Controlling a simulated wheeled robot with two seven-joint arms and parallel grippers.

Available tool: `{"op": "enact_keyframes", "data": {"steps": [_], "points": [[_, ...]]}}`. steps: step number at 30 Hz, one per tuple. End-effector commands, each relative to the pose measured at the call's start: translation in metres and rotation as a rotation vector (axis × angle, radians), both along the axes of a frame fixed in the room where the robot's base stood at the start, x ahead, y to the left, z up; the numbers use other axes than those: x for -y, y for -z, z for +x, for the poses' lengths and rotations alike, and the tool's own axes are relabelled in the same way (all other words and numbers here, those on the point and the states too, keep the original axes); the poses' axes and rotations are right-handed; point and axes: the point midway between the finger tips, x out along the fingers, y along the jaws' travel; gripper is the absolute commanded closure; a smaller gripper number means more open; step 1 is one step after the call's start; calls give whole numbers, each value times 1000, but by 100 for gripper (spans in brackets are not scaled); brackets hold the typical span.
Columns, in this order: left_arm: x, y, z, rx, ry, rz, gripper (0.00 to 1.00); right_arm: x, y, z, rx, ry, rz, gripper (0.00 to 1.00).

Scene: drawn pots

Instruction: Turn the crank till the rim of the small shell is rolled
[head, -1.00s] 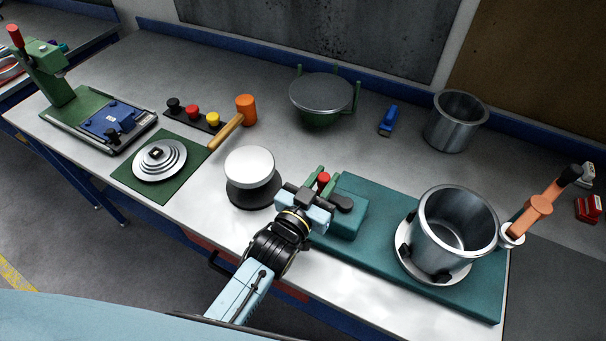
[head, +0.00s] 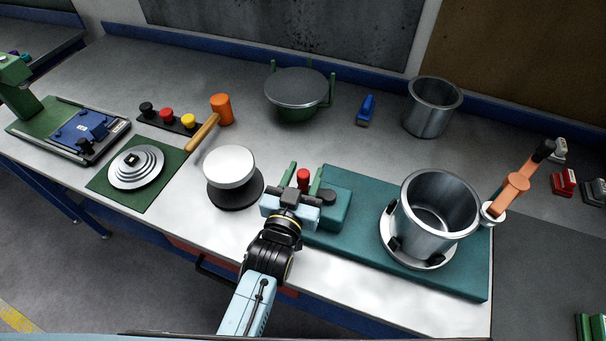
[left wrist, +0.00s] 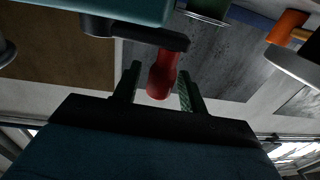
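A metal shell (head: 440,200) stands upright in the black-jawed round chuck of a teal machine (head: 462,282). I cannot tell from its size alone if this is the small shell. The crank's red knob (head: 303,180) stands at the machine's left end; in the left wrist view the red knob (left wrist: 162,76) sits on the dark crank arm (left wrist: 150,35). My left gripper (head: 303,182) is open, with its green fingers on either side of the knob. The left wrist view shows a gap on one side and the other finger close to it. My right gripper is out of view.
An orange lever with a black grip (head: 516,185) rises right of the shell. A second metal pot (head: 432,107) stands behind. A white-topped stand (head: 229,168) is close left of my gripper. Further left are an orange mallet (head: 221,109) and stacked discs (head: 136,168).

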Motion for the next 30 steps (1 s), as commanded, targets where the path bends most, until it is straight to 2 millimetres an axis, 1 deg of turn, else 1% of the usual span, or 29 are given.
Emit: {"op": "enact_keyframes", "data": {"steps": [8,11,13,17,24,27,30], "points": [[0,0,0,-1,0,0,55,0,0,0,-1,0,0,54],[-1,1,-4,-1,0,0,55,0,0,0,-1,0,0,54],[-4,1,-12,-3,0,1,55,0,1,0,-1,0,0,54],[-10,2,-34,-4,1,1,55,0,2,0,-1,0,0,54],[-25,2,-85,-4,1,1,55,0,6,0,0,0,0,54],[-30,2,-103,-3,1,1,55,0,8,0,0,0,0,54],[-34,1,-115,-2,1,1,55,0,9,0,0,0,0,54]]}}
